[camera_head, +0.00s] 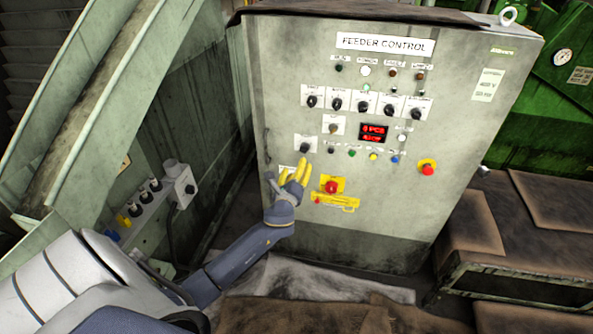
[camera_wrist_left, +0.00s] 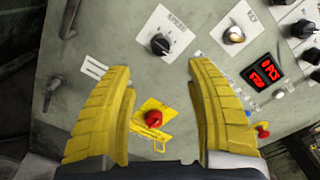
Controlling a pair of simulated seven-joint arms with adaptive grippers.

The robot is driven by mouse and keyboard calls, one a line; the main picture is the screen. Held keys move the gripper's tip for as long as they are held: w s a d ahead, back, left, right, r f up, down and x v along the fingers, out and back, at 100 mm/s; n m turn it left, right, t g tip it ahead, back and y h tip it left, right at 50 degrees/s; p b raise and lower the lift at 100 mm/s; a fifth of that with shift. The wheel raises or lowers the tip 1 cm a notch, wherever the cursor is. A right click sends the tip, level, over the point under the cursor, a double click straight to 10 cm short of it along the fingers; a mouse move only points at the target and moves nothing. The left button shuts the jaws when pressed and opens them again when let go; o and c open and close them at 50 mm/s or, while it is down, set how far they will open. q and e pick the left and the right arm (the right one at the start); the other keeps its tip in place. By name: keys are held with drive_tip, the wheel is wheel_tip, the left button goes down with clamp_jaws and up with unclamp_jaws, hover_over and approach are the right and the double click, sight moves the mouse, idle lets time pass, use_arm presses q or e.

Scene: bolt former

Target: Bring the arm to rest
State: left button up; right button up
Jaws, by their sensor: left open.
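My left arm reaches in from the left in the head view. Its yellow-fingered left gripper (camera_head: 297,174) is in front of the lower left part of the grey feeder control cabinet (camera_head: 400,225). In the left wrist view the left gripper (camera_wrist_left: 165,105) is open, with its two yellow fingers well apart and nothing between them. A red knob on a yellow plate (camera_wrist_left: 153,117) shows on the panel beyond the gap. A black rotary knob (camera_wrist_left: 160,44) lies above the fingers in that view. Whether the fingertips touch the panel I cannot tell. My right gripper is not in view.
The panel carries several rotary switches (camera_head: 363,106), a red digital display (camera_head: 373,132), coloured buttons and a red button (camera_head: 428,168) at right. A grey socket box (camera_head: 180,183) stands at left. Brown-covered boxes (camera_head: 520,225) are at right. Green machinery (camera_head: 545,105) stands behind.

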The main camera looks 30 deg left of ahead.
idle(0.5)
use_arm(q)
wheel_tip(320, 180, down, 19)
drive_tip(key=s+d+n+g+h, duration=0.1)
drive_tip(key=s+n+g+h, duration=0.2)
drive_tip(key=n, duration=0.4)
drive_tip(key=s+d+f+n+g+h, duration=0.1)
drive_tip(key=s+d+f+n+g, duration=0.15)
drive_tip(key=s+f, duration=0.65)
drive_tip(key=s+d+f+n+g+h, duration=0.1)
drive_tip(key=s+f+n+g, duration=0.3)
drive_tip(key=f, duration=0.9)
drive_tip(key=s+d+f+n+g, duration=0.1)
drive_tip(key=s+d+f+n, duration=0.15)
drive_tip(key=s+f, duration=0.65)
drive_tip(key=s+d+f+n+g, duration=0.25)
drive_tip(key=s+f, duration=0.35)
drive_tip(key=s, duration=0.8)
drive_tip(key=s+d+f, duration=0.1)
drive_tip(key=s+d, duration=0.1)
drive_tip(key=s, duration=0.5)
drive_tip(key=s+d+f+g+h, duration=0.1)
drive_tip(key=s+d+f, duration=0.1)
drive_tip(key=s, duration=0.6)
drive_tip(key=s+d+f+g, duration=0.1)
drive_tip(key=s+d+f, duration=0.1)
drive_tip(key=s+d, duration=0.2)
drive_tip(key=s, duration=0.3)
drive_tip(key=shift+s, duration=0.25)
drive_tip(key=shift+n, duration=0.25)
